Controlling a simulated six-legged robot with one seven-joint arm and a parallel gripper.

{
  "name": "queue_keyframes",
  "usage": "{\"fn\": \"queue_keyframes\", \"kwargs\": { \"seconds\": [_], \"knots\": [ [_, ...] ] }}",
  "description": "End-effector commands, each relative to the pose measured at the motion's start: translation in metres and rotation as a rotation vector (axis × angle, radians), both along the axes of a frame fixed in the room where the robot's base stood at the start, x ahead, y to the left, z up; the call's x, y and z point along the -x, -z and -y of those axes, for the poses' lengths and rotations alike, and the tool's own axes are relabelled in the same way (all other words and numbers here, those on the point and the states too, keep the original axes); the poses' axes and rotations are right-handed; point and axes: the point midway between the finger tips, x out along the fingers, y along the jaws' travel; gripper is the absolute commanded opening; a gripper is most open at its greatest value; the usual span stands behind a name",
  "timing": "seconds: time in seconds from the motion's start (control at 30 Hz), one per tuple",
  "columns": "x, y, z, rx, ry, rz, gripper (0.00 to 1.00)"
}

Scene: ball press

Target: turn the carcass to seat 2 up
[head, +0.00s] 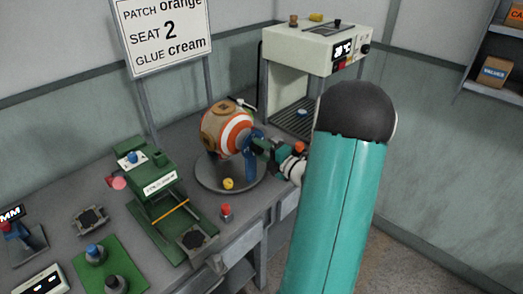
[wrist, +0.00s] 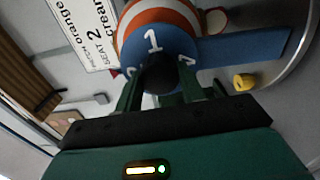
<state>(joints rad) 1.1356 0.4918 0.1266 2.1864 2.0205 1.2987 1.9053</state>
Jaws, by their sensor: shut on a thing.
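The carcass (head: 226,128), a ball with orange and white stripes and tan patches, sits in a blue stand (head: 250,166) on a round grey plate (head: 203,182). In the wrist view its striped side (wrist: 180,12) is at the top, behind a blue disc (wrist: 135,46) marked with a white 1; other marks at its edges are partly cut off. My gripper (head: 262,146) is at the carcass's right side. In the wrist view its green fingers are shut on a black knob (wrist: 158,76) in front of the disc. The carcass's far side is hidden.
A sign (head: 165,38) reads patch orange, seat 2, glue cream. A green press (head: 155,188) stands left of the plate. A small yellow piece (head: 228,184) lies on the plate, and a red-topped piece (head: 226,211) stands before it. A pale machine (head: 318,50) stands behind.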

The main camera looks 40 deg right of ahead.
Motion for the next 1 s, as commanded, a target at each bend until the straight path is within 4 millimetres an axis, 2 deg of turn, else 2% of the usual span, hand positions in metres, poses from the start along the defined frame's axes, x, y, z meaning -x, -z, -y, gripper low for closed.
{"fn": "queue_keyframes", "kwargs": {
  "seconds": [0.73, 0.77, 0.8, 0.87, 1.0],
  "knots": [
    [0.0008, -0.0002, 0.0013, -0.054, 0.003, -0.002, 0.00],
    [0.0008, -0.0002, 0.0013, -0.054, 0.003, -0.002, 0.43],
    [0.0007, -0.0002, 0.0012, -0.054, 0.003, -0.002, 0.51],
    [0.0006, -0.0002, 0.0010, -0.054, 0.003, -0.002, 0.61],
    [0.0004, -0.0001, 0.0006, -0.054, 0.002, -0.001, 0.61]
  ]
}}
